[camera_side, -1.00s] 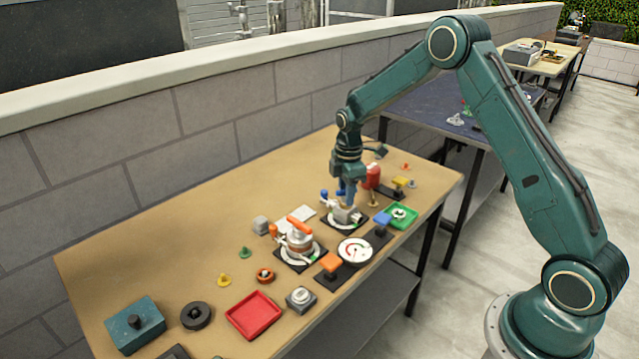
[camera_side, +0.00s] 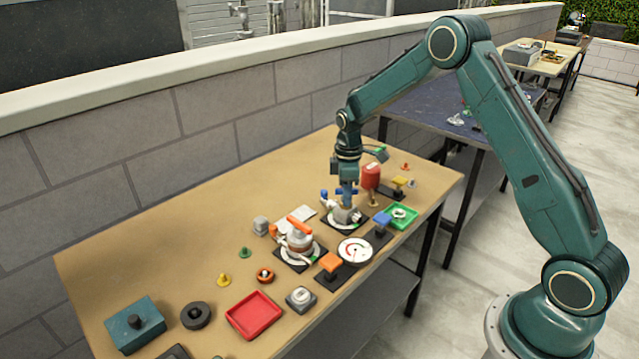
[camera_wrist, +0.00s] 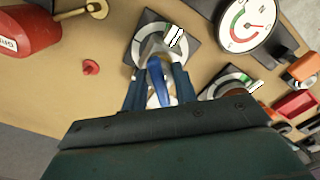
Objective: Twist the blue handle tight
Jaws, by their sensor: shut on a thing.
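The blue handle (camera_wrist: 157,79) sits on a grey valve body (camera_wrist: 152,48) above a dark square base plate with a white and green dial (camera_wrist: 176,28). In the side view the valve (camera_side: 346,215) stands toward the right part of the bench, with a bit of blue (camera_side: 325,194) showing at its left. My gripper (camera_wrist: 158,92) points down over the valve, with its two fingers on either side of the blue handle and shut on it. In the side view my gripper (camera_side: 347,200) hides part of the handle.
An orange-handled valve (camera_side: 299,238) stands to the left on its own plate. A white gauge (camera_side: 355,251) is in front. A red canister (camera_side: 371,176) stands close behind to the right. A green tray (camera_side: 403,216) and a blue button (camera_side: 382,218) lie to the right.

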